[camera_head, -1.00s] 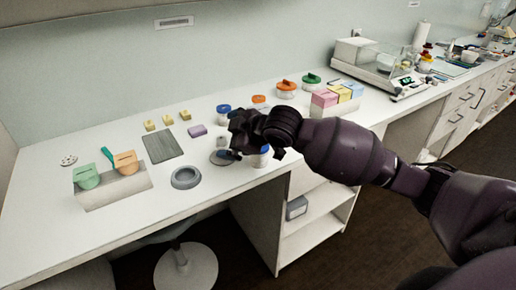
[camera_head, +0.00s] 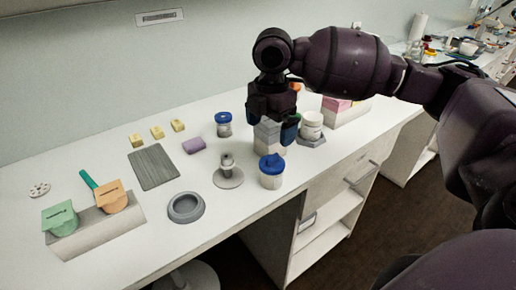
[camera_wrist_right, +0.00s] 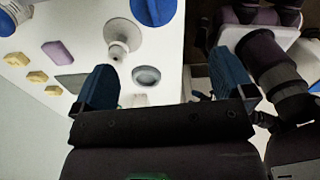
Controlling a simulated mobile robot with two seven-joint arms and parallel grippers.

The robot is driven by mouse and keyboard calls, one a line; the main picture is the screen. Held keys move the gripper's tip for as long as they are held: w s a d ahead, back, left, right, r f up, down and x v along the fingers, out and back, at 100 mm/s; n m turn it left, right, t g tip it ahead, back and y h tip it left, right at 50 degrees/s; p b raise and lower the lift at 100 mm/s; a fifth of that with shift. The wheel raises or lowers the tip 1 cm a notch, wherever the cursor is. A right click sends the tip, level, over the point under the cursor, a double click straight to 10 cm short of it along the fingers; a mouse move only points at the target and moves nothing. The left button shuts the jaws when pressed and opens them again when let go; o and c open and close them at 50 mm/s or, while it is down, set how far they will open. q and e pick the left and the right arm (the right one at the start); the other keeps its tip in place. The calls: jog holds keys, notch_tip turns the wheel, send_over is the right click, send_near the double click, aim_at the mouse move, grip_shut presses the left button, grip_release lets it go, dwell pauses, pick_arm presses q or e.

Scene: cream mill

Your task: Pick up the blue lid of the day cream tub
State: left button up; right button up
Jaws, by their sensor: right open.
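A white tub with a blue lid (camera_head: 271,165) stands near the front edge of the bench, right of a small grey stand. Its lid also shows at the top of the right wrist view (camera_wrist_right: 154,9). A second blue-lidded tub (camera_head: 224,118) stands farther back; it is partly in the wrist view's top left corner (camera_wrist_right: 16,11). I cannot read which is the day cream tub. My right gripper (camera_head: 273,129) is open and empty, above and behind the front tub in the picture, its blue fingers apart (camera_wrist_right: 165,82). My left gripper is out of view.
A grey stand (camera_head: 228,178) and a grey ring (camera_head: 186,207) lie left of the front tub. A scoop holder (camera_head: 96,235) is at left.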

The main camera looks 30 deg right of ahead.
aim_at(269, 159)
jog(key=shift+w+f, duration=0.2)
jog(key=shift+w, duration=0.25)
jog(key=f+b, duration=0.1)
jog(key=f, duration=0.4)
jog(key=shift+s, duration=0.2)
jog(key=shift+f, duration=0.35)
jog(key=shift+d+f, duration=0.1)
jog(key=shift+f, duration=0.3)
notch_tip(269, 159, down, 4)
jog(key=shift+w+d+b, duration=0.1)
jog(key=shift+b, duration=0.5)
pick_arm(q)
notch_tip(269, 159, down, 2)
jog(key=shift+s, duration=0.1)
pick_arm(e)
jog(key=shift+r, duration=0.1)
jog(key=shift+c, duration=0.5)
